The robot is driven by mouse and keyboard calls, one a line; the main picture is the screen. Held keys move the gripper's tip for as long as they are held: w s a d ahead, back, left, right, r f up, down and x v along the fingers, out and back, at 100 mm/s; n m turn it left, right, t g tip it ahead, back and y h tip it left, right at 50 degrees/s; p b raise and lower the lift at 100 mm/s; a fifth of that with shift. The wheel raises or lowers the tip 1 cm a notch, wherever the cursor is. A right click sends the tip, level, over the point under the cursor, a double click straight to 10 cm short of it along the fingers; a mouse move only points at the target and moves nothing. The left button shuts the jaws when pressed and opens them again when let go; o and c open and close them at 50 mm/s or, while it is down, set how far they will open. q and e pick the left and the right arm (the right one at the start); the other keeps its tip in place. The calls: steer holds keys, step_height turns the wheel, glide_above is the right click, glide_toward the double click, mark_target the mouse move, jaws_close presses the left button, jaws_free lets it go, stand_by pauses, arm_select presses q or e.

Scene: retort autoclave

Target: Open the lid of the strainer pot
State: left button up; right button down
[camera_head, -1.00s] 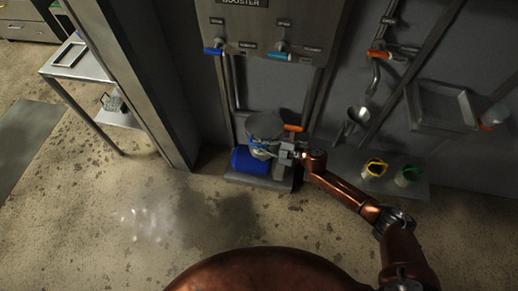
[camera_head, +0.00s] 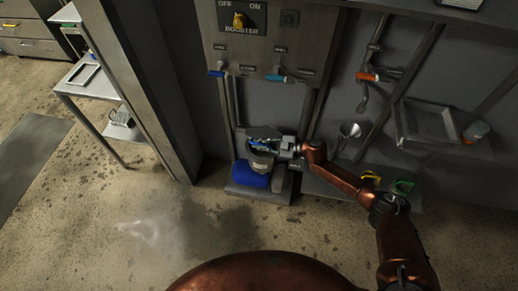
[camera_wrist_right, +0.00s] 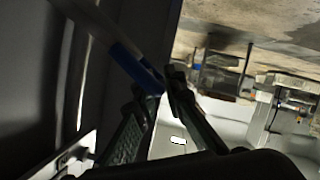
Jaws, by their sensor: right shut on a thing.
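The strainer pot (camera_head: 262,160) stands low by the wall, above a blue motor (camera_head: 250,175). My right gripper (camera_head: 262,143) is over the top of the pot and hides much of it, so I cannot tell how far its lid is raised. In the right wrist view, the fingers of my right gripper (camera_wrist_right: 165,82) close together at the end of a blue-ended bar (camera_wrist_right: 135,65), which looks like a handle. My left gripper is in neither view.
The booster panel (camera_head: 265,45) with blue-handled valves (camera_head: 217,73) hangs above. A funnel (camera_head: 349,130), an orange-handled valve (camera_head: 368,76) and a basin (camera_head: 428,125) are to the right. A post (camera_head: 140,90) stands left. The floor in front is clear.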

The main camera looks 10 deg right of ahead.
steer(key=shift+w+d+r, duration=0.15)
steer(key=shift+w+r, duration=0.2)
steer(key=shift+r, duration=0.2)
steer(key=c, duration=2)
jaws_free()
steer(key=v, duration=1.2)
steer(key=shift+f, duration=0.15)
